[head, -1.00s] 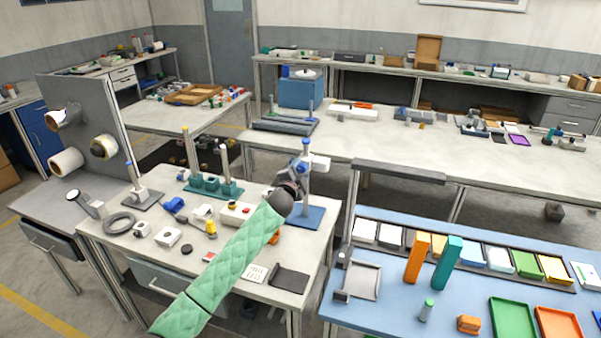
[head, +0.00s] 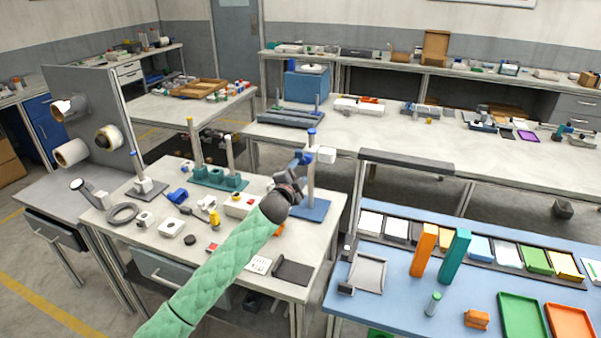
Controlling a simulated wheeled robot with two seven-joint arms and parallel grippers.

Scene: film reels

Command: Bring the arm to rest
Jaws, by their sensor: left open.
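My left arm, in a green quilted sleeve, reaches up from the bottom over the front left table (head: 150,255). My left gripper (head: 300,159) is open, beside a grey post (head: 311,182) with a blue cap on a blue base plate (head: 313,210). A white block (head: 325,154) sits on that post near its top. I cannot tell whether the fingers touch the post. The wrist hides part of the table behind it. My right gripper is not in view.
Teal-based posts (head: 220,180), a grey ring (head: 123,213) and a black tray (head: 293,272) share the table. A grey panel (head: 92,90) with rolls stands left. A blue table (head: 390,300) with orange and teal blocks is at right, beyond a floor gap.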

